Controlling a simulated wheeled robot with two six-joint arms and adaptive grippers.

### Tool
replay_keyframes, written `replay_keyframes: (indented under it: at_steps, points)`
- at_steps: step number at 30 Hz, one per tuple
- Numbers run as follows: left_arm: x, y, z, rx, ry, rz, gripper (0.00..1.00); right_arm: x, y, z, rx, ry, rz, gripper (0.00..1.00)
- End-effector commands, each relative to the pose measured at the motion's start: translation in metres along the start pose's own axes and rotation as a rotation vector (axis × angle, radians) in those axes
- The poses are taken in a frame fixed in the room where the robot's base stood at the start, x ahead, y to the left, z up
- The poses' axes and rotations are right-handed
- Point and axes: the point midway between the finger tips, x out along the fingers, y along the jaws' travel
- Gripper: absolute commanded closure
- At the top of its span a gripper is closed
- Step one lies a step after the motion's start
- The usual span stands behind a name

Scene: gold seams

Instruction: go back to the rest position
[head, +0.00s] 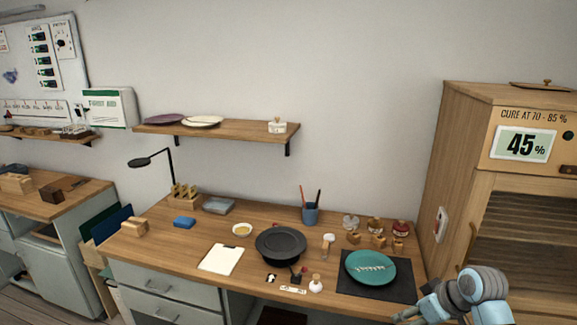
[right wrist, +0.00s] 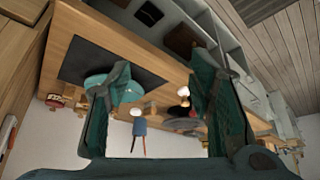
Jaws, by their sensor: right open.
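My right arm comes in at the lower right of the head view, at the desk's front right corner, and its gripper is mostly cut off by the bottom edge. In the right wrist view the right gripper (right wrist: 160,75) is open, its two dark green fingers wide apart with nothing held between them. The view there is tilted, with the desk edge and floor beyond the fingers. My left gripper is not in view. A teal plate (head: 371,279) with a pale line across it lies on a dark mat (head: 400,293), left of my right arm.
A wooden desk (head: 150,250) holds a black round dish (head: 281,244), a white sheet (head: 220,259), a blue cup (head: 310,215) with sticks, and several small jars. A tall wooden cabinet (head: 455,150) stands close at the right. A wall shelf (head: 240,131) hangs behind.

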Motion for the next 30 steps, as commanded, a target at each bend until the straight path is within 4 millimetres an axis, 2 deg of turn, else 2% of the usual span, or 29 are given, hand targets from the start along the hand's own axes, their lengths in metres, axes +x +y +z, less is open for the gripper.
replay_keyframes:
  at_steps: [5,9,12,16,20,23,27,29,30]
  points:
    - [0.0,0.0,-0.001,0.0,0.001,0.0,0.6,0.007,0.024,-0.013,0.077,0.082,0.079,0.52]
    - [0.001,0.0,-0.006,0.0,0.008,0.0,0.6,0.022,0.05,-0.022,0.168,0.165,0.163,0.52]
    - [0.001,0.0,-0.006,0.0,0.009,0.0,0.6,0.049,0.065,-0.011,0.243,0.206,0.225,0.52]
    - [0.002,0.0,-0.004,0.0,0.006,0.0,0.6,0.088,0.072,0.02,0.313,0.222,0.287,0.52]
    - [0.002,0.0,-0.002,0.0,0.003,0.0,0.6,0.135,0.065,0.075,0.364,0.204,0.335,0.52]
    - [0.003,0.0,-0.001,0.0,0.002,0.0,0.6,0.174,0.046,0.136,0.387,0.168,0.361,0.52]
    - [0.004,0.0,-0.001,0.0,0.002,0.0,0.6,0.213,0.004,0.227,0.392,0.095,0.367,0.52]
    - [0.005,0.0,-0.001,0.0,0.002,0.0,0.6,0.225,-0.018,0.266,0.392,0.057,0.359,0.52]
    - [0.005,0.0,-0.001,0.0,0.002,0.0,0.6,0.23,-0.034,0.292,0.39,0.03,0.352,0.52]
